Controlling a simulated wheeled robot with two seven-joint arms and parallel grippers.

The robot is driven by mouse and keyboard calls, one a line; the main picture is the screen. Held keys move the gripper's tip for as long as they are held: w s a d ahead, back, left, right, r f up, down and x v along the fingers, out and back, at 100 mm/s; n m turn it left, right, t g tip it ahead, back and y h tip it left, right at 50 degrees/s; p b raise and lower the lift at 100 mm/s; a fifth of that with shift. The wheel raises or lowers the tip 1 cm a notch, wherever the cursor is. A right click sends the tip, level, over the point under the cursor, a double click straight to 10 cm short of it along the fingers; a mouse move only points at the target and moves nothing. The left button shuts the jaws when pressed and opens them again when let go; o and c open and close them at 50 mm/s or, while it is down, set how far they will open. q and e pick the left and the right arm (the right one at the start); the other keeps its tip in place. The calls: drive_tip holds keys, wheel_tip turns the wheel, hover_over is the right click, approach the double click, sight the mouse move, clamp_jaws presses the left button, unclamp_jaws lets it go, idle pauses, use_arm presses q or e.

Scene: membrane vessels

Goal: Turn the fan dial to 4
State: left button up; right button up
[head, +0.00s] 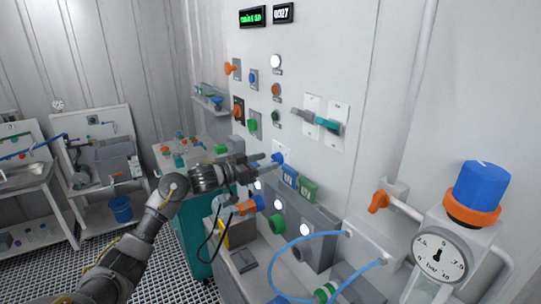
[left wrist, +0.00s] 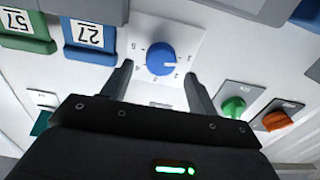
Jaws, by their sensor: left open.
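The fan dial is a round blue knob (left wrist: 160,59) on a white square plate with small dark marks around it, seen in the left wrist view. A pale pointer line on the knob points right in that view; the marks are too small to read surely. In the head view the blue dial (head: 279,157) is on the wall panel, partly hidden by my gripper. My left gripper (left wrist: 158,80) is open, with one finger on either side of the knob; I cannot tell whether they touch it. It also shows in the head view (head: 266,162). My right gripper is not in view.
Green (left wrist: 233,107) and orange (left wrist: 276,121) knobs sit beside the dial. Blue (left wrist: 90,36) and green numbered tags are on the other side. In the head view, lever handles (head: 318,120) stick out above, and a gauge (head: 438,255) with a blue cap stands at right.

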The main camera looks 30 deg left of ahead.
use_arm(q)
drive_tip(key=shift+p+x, duration=0.35)
drive_tip(key=shift+x, duration=0.95)
drive_tip(key=shift+c, duration=0.3)
drive_tip(key=c, duration=0.9)
drive_tip(key=shift+f, duration=0.1)
